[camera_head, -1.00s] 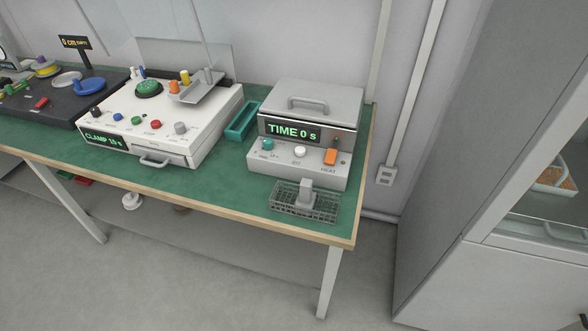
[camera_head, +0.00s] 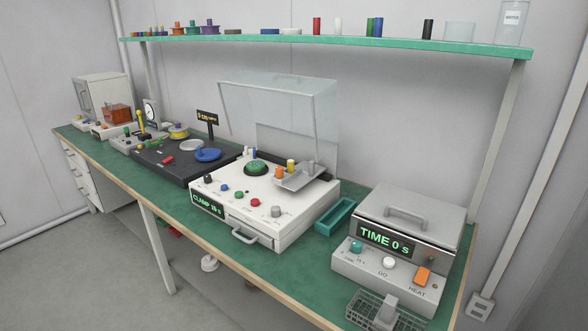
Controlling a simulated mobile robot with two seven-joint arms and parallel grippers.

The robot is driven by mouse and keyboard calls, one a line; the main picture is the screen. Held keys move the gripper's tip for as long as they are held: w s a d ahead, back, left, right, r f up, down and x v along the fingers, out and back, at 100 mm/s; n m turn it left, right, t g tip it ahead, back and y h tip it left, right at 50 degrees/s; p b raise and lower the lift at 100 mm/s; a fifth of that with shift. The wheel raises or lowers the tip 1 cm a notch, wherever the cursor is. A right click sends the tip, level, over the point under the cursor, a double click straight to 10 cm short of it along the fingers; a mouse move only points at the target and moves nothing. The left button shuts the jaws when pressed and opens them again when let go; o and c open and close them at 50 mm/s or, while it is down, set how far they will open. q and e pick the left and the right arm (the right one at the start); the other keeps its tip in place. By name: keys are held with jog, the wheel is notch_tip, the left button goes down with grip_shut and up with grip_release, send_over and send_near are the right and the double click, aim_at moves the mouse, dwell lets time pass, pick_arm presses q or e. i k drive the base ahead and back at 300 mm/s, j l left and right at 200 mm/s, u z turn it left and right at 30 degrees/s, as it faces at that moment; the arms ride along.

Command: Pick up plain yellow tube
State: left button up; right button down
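A small yellow upright cylinder (camera_head: 291,165) stands at the grey tray (camera_head: 300,181) on top of the white machine (camera_head: 262,210), beside an orange cylinder (camera_head: 279,172). I cannot tell for certain that it is the plain yellow tube. Other yellow things are a yellow post (camera_head: 140,119) and a yellow spool (camera_head: 179,131) farther left. Neither of my grippers is in view.
The green bench (camera_head: 140,184) runs along the wall under a shelf (camera_head: 340,43) holding several small cylinders and spools. A heater box (camera_head: 395,252), a wire basket (camera_head: 364,318) and a teal tray (camera_head: 336,215) are at the right. A raised clear lid (camera_head: 280,105) stands behind the white machine.

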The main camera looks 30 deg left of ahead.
aim_at(289, 163)
jog(key=z, duration=0.2)
jog(key=j+z, duration=0.35)
jog(key=j, duration=0.25)
jog(key=j+z, duration=0.35)
jog(key=j, duration=0.25)
jog(key=k+j+z, duration=0.1)
jog(key=j+z, duration=0.3)
jog(key=j, duration=0.2)
